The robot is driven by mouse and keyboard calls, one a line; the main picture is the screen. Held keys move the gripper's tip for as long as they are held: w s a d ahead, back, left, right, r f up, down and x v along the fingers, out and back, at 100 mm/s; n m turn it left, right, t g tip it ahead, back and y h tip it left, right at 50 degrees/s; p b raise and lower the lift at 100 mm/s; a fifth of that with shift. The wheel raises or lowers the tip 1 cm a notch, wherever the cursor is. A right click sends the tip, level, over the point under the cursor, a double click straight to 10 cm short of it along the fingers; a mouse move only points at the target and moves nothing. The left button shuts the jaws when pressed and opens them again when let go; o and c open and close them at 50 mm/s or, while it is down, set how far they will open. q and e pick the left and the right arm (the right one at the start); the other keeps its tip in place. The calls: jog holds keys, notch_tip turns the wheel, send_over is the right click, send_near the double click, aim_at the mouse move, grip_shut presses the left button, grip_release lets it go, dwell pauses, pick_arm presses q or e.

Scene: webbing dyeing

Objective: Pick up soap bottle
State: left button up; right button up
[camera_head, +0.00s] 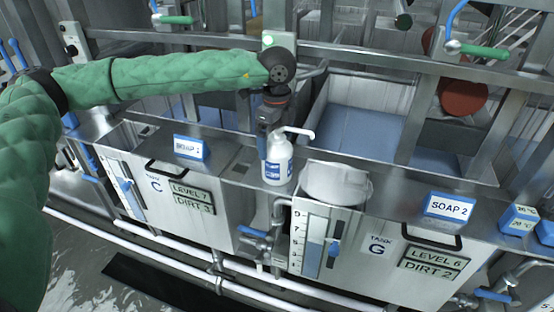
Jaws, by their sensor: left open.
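The soap bottle (278,158) is white with a pump top and blue label patches. It stands upright on the metal ledge between the two tank fronts. My left arm reaches in from the left in a green quilted sleeve, and its gripper (264,152) points down right beside the bottle's left side. The left gripper is open, and its fingers partly overlap the bottle's left edge; I cannot tell whether they touch it. The far finger is hidden. My right gripper is not in view.
A SOAP 1 sign (190,147) and a SOAP 2 sign (449,206) sit on the ledge. Metal frame bars (420,62) rise behind, in front of a basin with blue liquid (358,132). Pipes and valves run below.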

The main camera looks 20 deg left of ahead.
pick_arm(q)
jog(key=c, duration=2)
jog(key=shift+c, duration=0.3)
